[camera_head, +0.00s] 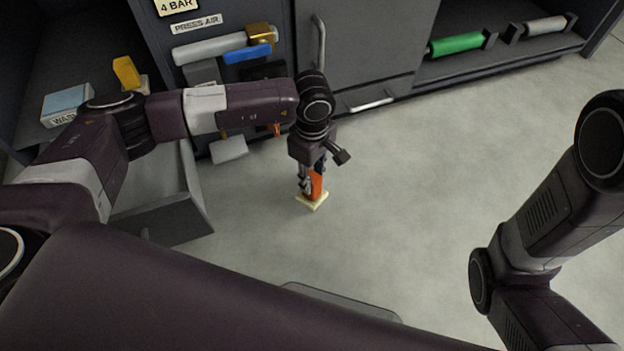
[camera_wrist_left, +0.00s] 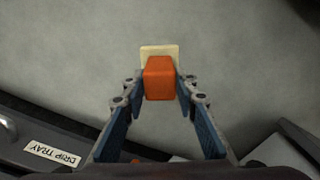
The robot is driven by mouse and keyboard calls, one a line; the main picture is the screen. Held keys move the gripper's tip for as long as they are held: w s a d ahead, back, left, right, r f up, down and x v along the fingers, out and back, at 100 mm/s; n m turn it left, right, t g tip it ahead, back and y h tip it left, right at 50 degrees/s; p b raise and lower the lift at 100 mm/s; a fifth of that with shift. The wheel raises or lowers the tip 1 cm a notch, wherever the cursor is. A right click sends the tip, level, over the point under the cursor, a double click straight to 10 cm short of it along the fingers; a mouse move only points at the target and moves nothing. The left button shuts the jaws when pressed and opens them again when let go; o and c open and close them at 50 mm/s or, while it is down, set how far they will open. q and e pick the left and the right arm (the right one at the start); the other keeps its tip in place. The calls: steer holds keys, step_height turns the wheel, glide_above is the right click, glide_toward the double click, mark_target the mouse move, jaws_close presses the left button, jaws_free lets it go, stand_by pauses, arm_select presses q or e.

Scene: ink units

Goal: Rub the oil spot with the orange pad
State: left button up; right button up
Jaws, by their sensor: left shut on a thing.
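The orange pad (camera_head: 317,186) is an orange block handle on a pale cream base. My left gripper (camera_head: 311,183) is shut on the orange handle and holds it upright, cream base down, over the grey floor. In the left wrist view the orange block (camera_wrist_left: 159,78) sits between the two fingertips of my left gripper (camera_wrist_left: 160,85), with the cream base showing beyond it. I cannot tell whether the base touches the floor. I see no oil spot; the pad and gripper may hide it. My right arm is at the right, its gripper out of view.
A yellow-handled pad (camera_head: 126,72) and a pale blue box (camera_head: 67,103) stand on the left shelf. An open grey drawer (camera_head: 165,217) is left of my gripper. The cabinet (camera_head: 360,50) with handles stands behind. A green roller (camera_head: 456,44) lies at right. The floor right of the pad is clear.

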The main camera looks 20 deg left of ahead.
arm_select(q)
steer(key=shift+r+p, duration=0.45)
steer(key=shift+r, duration=0.6)
